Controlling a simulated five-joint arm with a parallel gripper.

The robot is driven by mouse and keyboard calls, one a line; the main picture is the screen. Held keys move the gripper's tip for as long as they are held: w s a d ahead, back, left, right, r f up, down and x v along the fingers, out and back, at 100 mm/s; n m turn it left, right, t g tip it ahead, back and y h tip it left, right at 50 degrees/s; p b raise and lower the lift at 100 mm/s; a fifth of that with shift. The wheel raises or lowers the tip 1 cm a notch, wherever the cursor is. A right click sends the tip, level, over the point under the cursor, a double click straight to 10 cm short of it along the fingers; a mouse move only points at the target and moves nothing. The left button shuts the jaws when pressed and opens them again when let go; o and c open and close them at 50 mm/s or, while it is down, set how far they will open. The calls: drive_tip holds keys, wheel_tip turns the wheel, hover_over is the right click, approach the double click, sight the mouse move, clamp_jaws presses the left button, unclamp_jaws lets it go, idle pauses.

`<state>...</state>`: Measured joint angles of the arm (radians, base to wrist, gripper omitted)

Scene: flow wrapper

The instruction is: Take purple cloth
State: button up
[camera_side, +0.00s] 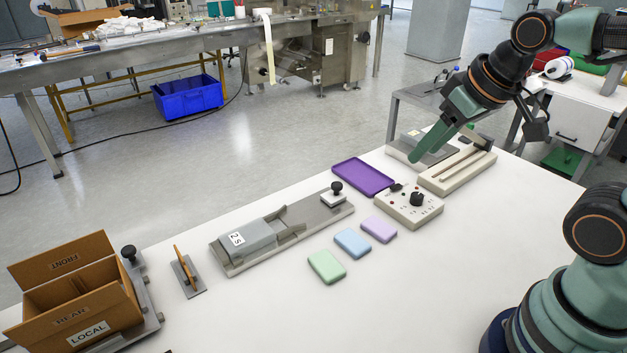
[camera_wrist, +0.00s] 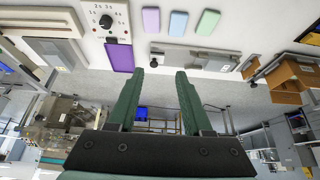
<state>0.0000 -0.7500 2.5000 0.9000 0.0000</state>
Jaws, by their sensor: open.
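A light purple cloth (camera_side: 379,229) lies flat on the white table at the right end of a row of three folded cloths. A blue cloth (camera_side: 352,242) and a green cloth (camera_side: 326,266) lie beside it. The purple cloth also shows at the top of the wrist view (camera_wrist: 151,20). My gripper (camera_side: 427,152) is raised above the back right of the table, well apart from the cloths. In the wrist view its two green fingers (camera_wrist: 158,72) are spread with nothing between them.
A dark purple tray (camera_side: 363,177) and a control box with a black knob (camera_side: 409,208) stand behind the cloths. A grey slide fixture (camera_side: 283,228) lies to their left. A cardboard box (camera_side: 75,290) stands at the far left. The table in front is clear.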

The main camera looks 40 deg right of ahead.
drive_tip(key=shift+o, duration=0.3)
drive_tip(key=o, duration=0.7)
drive_tip(key=shift+o, duration=0.2)
drive_tip(key=shift+w, duration=0.1)
drive_tip(key=n+g, duration=0.6)
drive_tip(key=n, duration=1.3)
hover_over(377, 227)
wheel_tip(377, 227, down, 13)
drive_tip(key=f, duration=0.6)
drive_tip(key=shift+d+f, duration=0.25)
drive_tip(key=shift+f, duration=0.1)
drive_tip(key=shift+a+f, duration=0.15)
drive_tip(key=shift+f, duration=1.15)
drive_tip(key=shift+a+f, duration=0.15)
drive_tip(key=shift+f, duration=1.1)
